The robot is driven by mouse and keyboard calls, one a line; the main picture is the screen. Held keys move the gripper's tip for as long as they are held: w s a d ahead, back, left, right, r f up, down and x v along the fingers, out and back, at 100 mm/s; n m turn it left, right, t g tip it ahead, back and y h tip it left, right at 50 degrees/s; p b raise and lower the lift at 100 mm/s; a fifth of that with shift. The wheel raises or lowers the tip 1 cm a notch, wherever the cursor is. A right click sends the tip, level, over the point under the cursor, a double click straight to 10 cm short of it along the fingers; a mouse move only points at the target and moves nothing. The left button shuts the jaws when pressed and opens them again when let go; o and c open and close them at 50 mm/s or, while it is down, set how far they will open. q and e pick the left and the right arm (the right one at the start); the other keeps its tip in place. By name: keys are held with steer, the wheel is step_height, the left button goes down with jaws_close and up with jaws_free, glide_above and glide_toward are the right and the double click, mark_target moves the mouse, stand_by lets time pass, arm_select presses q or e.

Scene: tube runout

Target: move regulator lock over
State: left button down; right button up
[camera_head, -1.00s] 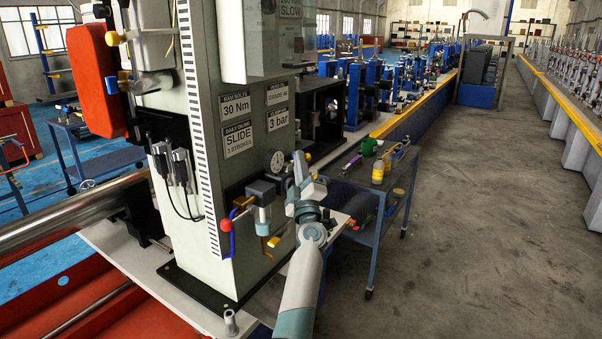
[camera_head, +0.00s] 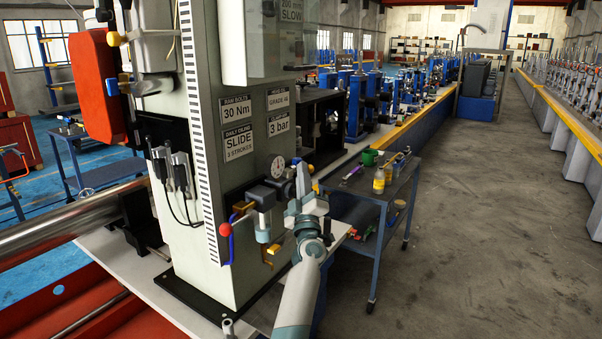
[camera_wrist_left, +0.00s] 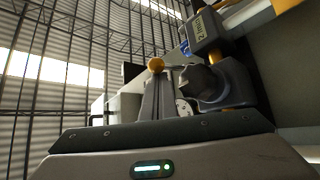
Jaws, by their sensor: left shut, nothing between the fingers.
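The regulator (camera_head: 264,194) is a dark grey unit on the front of the pale machine column, with a clear bowl under it. In the left wrist view its grey block with a "min" label (camera_wrist_left: 206,28), a dark knob (camera_wrist_left: 212,84) and a blue part (camera_wrist_left: 186,47) show. A yellow ball (camera_wrist_left: 156,65) sits on a thin stem just past my fingertips. I cannot tell which part is the lock. My left gripper (camera_head: 302,178) is shut and empty, fingers upward, just right of the regulator; its fingers show in the wrist view (camera_wrist_left: 157,98). Contact is unclear. My right gripper is out of view.
A round gauge (camera_head: 280,167) is on the column behind the gripper. A red knob (camera_head: 226,230) and brass part (camera_head: 270,254) are near the regulator. A blue trolley (camera_head: 392,205) with bottles and tools stands to the right. The concrete floor beyond is clear.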

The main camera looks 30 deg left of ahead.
arm_select(q)
steer(key=shift+d, duration=0.1)
stand_by(0.3)
steer(key=v, duration=1.7)
steer(key=shift+f, duration=0.15)
steer(key=shift+s, duration=0.2)
